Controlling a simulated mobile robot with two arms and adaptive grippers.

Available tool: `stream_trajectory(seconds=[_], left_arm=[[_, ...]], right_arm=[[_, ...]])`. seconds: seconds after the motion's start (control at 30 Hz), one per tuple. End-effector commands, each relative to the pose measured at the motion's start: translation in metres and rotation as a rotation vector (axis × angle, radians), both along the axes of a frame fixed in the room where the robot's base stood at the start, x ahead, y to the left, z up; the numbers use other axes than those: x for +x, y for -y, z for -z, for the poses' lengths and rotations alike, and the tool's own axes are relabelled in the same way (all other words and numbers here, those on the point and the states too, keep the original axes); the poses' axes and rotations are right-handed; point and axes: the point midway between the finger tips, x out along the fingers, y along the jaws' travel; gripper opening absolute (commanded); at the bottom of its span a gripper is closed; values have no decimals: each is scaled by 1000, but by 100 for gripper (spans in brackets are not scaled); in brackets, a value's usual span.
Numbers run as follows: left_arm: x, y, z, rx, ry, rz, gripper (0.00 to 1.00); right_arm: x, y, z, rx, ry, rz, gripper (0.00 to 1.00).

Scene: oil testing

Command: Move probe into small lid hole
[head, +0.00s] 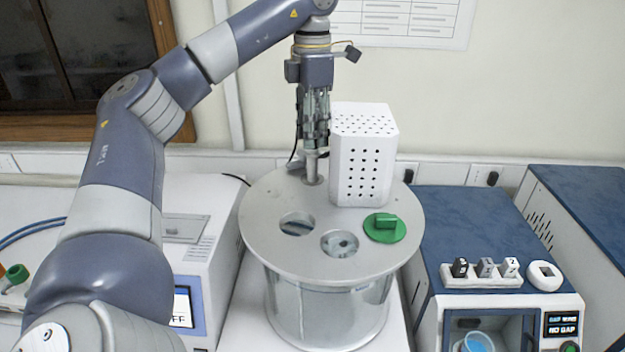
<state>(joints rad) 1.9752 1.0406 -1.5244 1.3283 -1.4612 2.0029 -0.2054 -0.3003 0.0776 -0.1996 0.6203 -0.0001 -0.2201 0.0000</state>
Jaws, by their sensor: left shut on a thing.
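My left gripper (316,140) points straight down above the back left of a round metal lid (273,208). It is shut on a slim grey metal probe (312,166), whose lower end is at the back of the lid. I cannot tell whether the probe's tip is in a hole or only over the lid, as the spot is small in view. Two larger round holes, a left hole (296,224) and a right hole (340,244), are open in the lid's front half. My right gripper is not in view.
A white perforated box (364,155) stands on the lid right beside the gripper. A green knob (385,227) sits on the lid's right. The lid covers a clear glass vessel (325,308). A blue-topped tester (480,230) stands right, a white instrument (205,230) left, the wall close behind.

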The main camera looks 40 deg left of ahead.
Motion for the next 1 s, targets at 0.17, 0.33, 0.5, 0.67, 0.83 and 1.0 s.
stream_trajectory(seconds=[0.17,0.33,0.5,0.67,0.83,1.0], left_arm=[[0,0,15,0,0,1,0],[0,0,27,0,-1,1,0],[0,0,36,0,1,0,0],[0,0,36,0,1,0,0],[0,0,36,0,1,0,0],[0,0,43,0,0,0,0]], right_arm=[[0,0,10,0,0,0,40],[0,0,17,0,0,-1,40],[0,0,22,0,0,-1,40],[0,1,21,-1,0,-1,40],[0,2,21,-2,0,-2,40],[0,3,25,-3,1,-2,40]])
